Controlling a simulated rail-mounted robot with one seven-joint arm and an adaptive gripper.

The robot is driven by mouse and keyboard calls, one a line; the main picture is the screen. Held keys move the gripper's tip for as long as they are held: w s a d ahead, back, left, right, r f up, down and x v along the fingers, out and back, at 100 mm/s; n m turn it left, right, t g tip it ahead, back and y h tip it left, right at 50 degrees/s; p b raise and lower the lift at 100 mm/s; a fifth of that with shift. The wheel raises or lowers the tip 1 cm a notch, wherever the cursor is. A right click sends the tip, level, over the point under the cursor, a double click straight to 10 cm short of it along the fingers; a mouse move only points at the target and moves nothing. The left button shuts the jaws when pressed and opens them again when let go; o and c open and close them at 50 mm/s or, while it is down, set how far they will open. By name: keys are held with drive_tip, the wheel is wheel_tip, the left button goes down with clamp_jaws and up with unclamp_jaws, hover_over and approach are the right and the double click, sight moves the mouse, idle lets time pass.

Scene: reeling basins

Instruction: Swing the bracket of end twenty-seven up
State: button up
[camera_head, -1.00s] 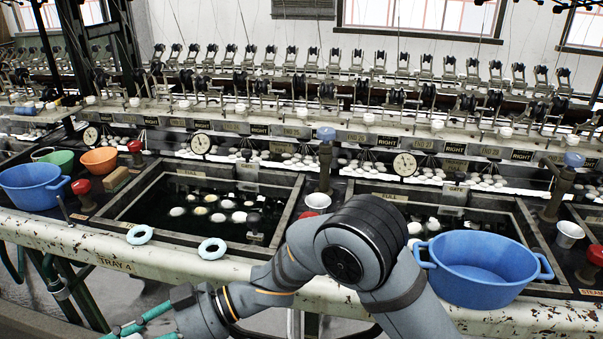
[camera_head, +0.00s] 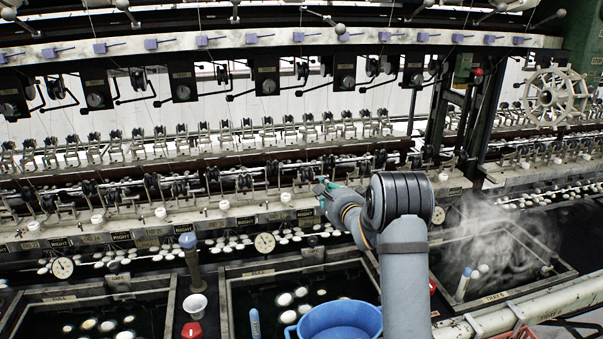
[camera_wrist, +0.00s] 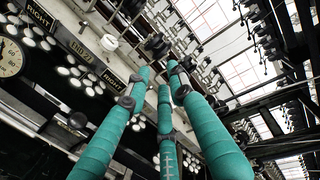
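My gripper (camera_head: 322,191) reaches to the ledge of the reeling frame in the head view. Its teal fingers (camera_wrist: 160,78) fill the lower middle of the wrist view, with gaps between their tips and nothing visible held. A dark bracket with a roller (camera_wrist: 157,46) shows just beyond the fingertips; I cannot tell whether they touch it. A small end label (camera_wrist: 81,47) beside a RIGHT plate appears to read END 27, but it is tilted and small. In the head view, similar dark brackets (camera_head: 245,182) line the ledge, and my arm hides part of the row.
A blue basin (camera_head: 340,322) stands near my forearm. Dark water trays with floating cocoons lie below the ledge, and steam rises over the right tray (camera_head: 500,262). A white button (camera_wrist: 110,43) and a dial (camera_wrist: 11,57) sit near the label. A large reel wheel (camera_head: 556,97) stands far right.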

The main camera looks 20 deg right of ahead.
sight(312, 175)
drive_tip(key=w+d+f+p, duration=0.1)
drive_tip(key=w+d+p, duration=0.1)
drive_tip(key=w, duration=0.2)
drive_tip(key=w+d+f+h+p, duration=0.1)
drive_tip(key=w+p, duration=0.1)
drive_tip(key=w, duration=0.3)
drive_tip(key=shift+w+d+f+m, duration=0.2)
drive_tip(key=shift+d+f+m, duration=0.05)
drive_tip(key=shift+d+m, duration=0.15)
drive_tip(key=shift+c, duration=0.9)
drive_tip(key=c, duration=0.3)
clamp_jaws()
